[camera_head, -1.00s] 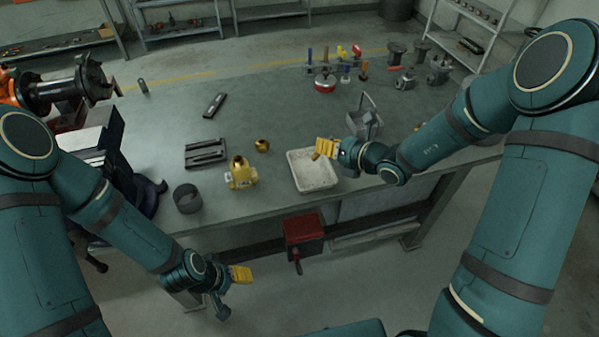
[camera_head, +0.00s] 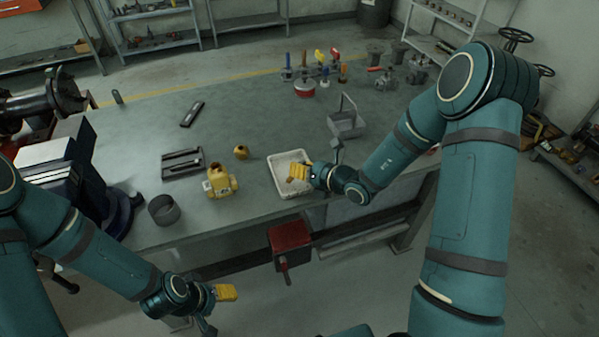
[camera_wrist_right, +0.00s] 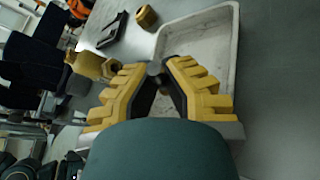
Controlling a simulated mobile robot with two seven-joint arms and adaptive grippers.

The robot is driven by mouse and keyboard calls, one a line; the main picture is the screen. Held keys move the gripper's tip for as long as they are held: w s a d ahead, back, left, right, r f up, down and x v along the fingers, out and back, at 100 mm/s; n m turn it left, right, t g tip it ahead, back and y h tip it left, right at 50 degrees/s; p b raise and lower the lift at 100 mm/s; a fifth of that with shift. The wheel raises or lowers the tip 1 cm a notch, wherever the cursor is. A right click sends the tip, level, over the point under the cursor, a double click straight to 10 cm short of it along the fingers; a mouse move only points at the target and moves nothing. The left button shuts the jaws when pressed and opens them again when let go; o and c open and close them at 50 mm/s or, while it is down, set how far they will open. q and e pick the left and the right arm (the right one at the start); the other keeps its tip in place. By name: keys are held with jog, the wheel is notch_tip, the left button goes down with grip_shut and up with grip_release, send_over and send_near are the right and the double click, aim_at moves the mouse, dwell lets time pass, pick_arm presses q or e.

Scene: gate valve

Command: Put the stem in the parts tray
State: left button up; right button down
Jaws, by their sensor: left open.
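The parts tray (camera_head: 276,172) is a shallow, pale, worn tray near the front edge of the workbench; it also shows in the right wrist view (camera_wrist_right: 205,14). My right gripper (camera_head: 293,174) is over the tray. In the right wrist view my right gripper (camera_wrist_right: 167,66) has its yellow fingers closed in around a small grey, round-ended part, seemingly the stem (camera_wrist_right: 154,69). Most of the stem is hidden by the fingers, and its height above the tray floor is unclear. My left gripper (camera_head: 218,304) is open and empty, in front of the bench.
Left of the tray are a yellow valve body (camera_head: 220,182), a brass nut (camera_head: 241,152), a dark slotted holder (camera_head: 183,164) and a grey ring (camera_head: 164,209). A grey handled caddy (camera_head: 347,122) stands behind right. A red box (camera_head: 290,240) hangs below the bench edge.

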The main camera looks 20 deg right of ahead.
jog(key=shift+f, duration=0.35)
jog(key=shift+f, duration=0.15)
jog(key=c, duration=1.1)
grip_release()
jog(key=shift+c, duration=0.2)
